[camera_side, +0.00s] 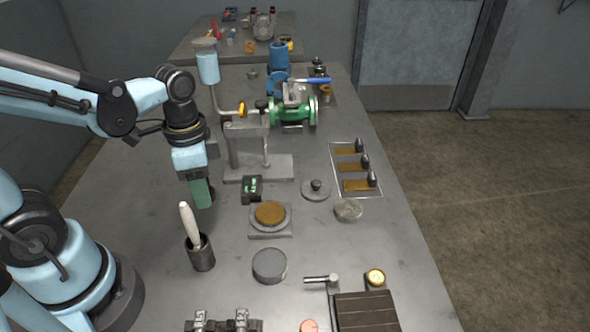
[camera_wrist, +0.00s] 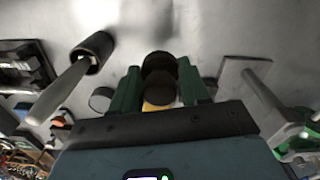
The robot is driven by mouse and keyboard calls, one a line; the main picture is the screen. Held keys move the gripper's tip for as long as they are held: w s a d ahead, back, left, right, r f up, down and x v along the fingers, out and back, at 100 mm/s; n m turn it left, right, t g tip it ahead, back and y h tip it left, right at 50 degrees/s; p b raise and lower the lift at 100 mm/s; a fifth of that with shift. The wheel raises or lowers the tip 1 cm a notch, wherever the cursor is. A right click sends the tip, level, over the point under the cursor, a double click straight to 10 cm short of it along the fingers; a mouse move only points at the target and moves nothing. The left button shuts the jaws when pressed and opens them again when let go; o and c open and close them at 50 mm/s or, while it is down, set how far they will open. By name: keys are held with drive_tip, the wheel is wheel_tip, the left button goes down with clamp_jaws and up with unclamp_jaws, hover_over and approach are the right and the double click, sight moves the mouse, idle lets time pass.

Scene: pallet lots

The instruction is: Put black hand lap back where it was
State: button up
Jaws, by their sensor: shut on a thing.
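My gripper (camera_side: 201,192), with green fingers, is shut on a dark round piece, which I take to be the black hand lap, and holds it above the bench. In the wrist view, the black hand lap (camera_wrist: 160,88) sits between the two green fingers (camera_wrist: 160,92), with some yellow-brown showing below it. In the side view the fingers mostly hide it. A framed rack (camera_side: 336,186) to the right has several brown strips with dark upright pieces at their right ends. I cannot tell from these frames where the lap stood before.
A dark cup (camera_side: 201,256) with a pale-handled tool stands just in front of my gripper. A grey stand (camera_side: 245,170) with posts and a green valve (camera_side: 292,113) are behind. A plate with a brown disc (camera_side: 270,214) and a knobbed grey disc (camera_side: 316,190) are to the right.

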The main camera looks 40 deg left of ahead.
sight(211, 222)
drive_tip(key=shift+f, duration=3.35)
drive_tip(key=shift+f, duration=0.1)
drive_tip(key=o, duration=1.2)
drive_tip(key=shift+r, duration=6.05)
drive_tip(key=shift+w+n+t, duration=0.5)
drive_tip(key=shift+n+t, duration=0.2)
drive_tip(key=shift+t, duration=0.1)
drive_tip(key=shift+w+d+r+n+t, duration=0.1)
drive_tip(key=shift+w+r+n+t, duration=0.15)
drive_tip(key=shift+w+n+t, duration=0.5)
drive_tip(key=shift+w+d+r+n+t, duration=0.15)
drive_tip(key=shift+w+n+t, duration=0.35)
drive_tip(key=shift+n+t, duration=0.5)
drive_tip(key=shift+w+r+n+t, duration=0.3)
drive_tip(key=shift+w+n+t, duration=0.4)
drive_tip(key=shift+t, duration=0.35)
